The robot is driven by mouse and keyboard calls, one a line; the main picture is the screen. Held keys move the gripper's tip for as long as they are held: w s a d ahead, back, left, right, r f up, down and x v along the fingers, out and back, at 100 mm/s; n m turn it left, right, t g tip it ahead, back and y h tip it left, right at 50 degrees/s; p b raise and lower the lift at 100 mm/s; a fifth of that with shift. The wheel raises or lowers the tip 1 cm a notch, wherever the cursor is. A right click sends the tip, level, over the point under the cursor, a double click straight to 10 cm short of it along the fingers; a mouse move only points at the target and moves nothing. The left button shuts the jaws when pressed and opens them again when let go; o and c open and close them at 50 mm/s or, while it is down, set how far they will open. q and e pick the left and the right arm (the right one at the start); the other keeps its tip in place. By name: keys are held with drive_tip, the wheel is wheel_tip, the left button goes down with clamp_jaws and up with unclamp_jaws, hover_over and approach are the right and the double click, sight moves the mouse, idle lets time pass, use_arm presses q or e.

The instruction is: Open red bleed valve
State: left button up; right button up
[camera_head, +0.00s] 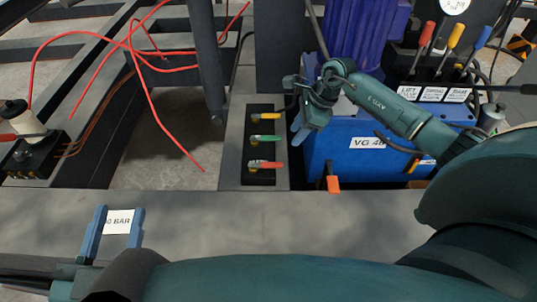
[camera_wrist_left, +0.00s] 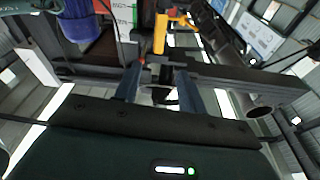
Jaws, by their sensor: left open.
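The red valve handle (camera_head: 271,165) is the nearest of three small valves in a dark panel in the head view. A green valve handle (camera_head: 264,138) and a yellow valve handle (camera_head: 268,117) sit behind it. The red handle lies roughly crosswise. My left gripper (camera_head: 119,209) is open and empty, well left of the panel and nearer to me, its blue fingers either side of a white BAR label. The open fingers also show in the left wrist view (camera_wrist_left: 160,69). My right gripper (camera_head: 300,126) hangs just right of the valve panel, touching no valve handle; its finger gap is unclear.
A blue unit (camera_head: 340,170) marked VG stands right of the panel, with red, yellow and blue levers (camera_head: 455,38) behind. A dark post (camera_head: 207,60) and loose red cables (camera_head: 150,85) lie left of the panel. A grey beam (camera_head: 220,225) runs across the front.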

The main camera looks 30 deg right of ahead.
drive_tip(key=b, duration=0.3)
approach(275, 164)
drive_tip(key=f, duration=0.2)
drive_tip(key=x, duration=0.2)
drive_tip(key=b+x, duration=0.1)
drive_tip(key=x, duration=0.1)
drive_tip(key=shift+w+a+b, duration=0.1)
drive_tip(key=shift+a+b, duration=0.2)
drive_tip(key=shift+a, duration=0.05)
use_arm(q)
drive_tip(key=shift+w+d+r+m+t+h, duration=0.1)
drive_tip(key=shift+w+r+m+t+h, duration=0.15)
drive_tip(key=shift+r+m+t+h, duration=0.35)
drive_tip(key=shift+w+r+m+t+h, duration=0.2)
drive_tip(key=shift+r+m+t+h, duration=0.1)
drive_tip(key=shift+r+h, duration=0.55)
use_arm(e)
drive_tip(key=shift+w+a+f, duration=0.15)
drive_tip(key=shift+a+f, duration=0.15)
drive_tip(key=shift+f, duration=0.25)
use_arm(q)
drive_tip(key=shift+r, duration=0.15)
use_arm(e)
clamp_jaws()
